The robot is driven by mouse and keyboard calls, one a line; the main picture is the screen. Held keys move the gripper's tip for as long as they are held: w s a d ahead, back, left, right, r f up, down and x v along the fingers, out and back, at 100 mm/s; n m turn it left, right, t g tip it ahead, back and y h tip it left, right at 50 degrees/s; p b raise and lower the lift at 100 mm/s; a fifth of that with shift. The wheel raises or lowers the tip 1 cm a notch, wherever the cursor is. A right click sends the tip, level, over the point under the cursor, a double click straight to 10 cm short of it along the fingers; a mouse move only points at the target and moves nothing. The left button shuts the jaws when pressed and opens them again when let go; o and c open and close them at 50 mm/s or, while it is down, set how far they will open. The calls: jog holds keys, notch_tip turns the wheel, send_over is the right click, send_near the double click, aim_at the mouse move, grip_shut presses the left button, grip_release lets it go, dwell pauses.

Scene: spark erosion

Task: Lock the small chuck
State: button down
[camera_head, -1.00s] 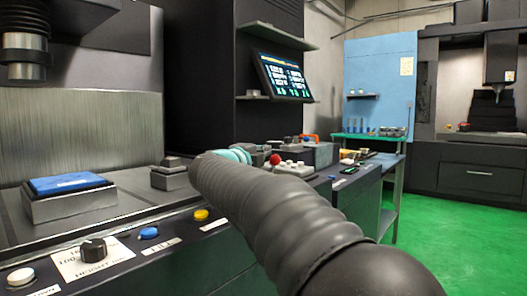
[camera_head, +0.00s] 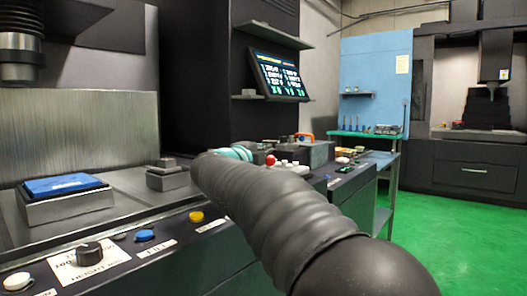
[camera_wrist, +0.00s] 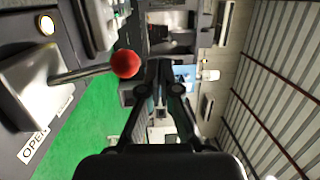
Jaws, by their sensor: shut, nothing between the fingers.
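A small stepped grey block (camera_head: 167,178), perhaps the small chuck, sits on the machine bed in the head view, right of a larger block with a blue top (camera_head: 64,188). In the wrist view a lever with a red ball knob (camera_wrist: 125,63) sticks out from a grey plate (camera_wrist: 28,88), near a label reading OPEN (camera_wrist: 34,148). A red knob (camera_head: 270,160) also shows in the head view just beyond my arm. My gripper (camera_wrist: 160,80) is shut and empty, with its fingertips just right of the red ball in the wrist picture, apparently apart from it.
Buttons and a black dial (camera_head: 89,253) line the front panel of the machine. A monitor (camera_head: 279,75) hangs above the control area. The green floor (camera_head: 440,235) at the right is clear.

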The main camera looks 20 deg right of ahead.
jog(key=s+a+r, duration=0.6)
jog(key=s+r, duration=0.1)
jog(key=r, duration=0.2)
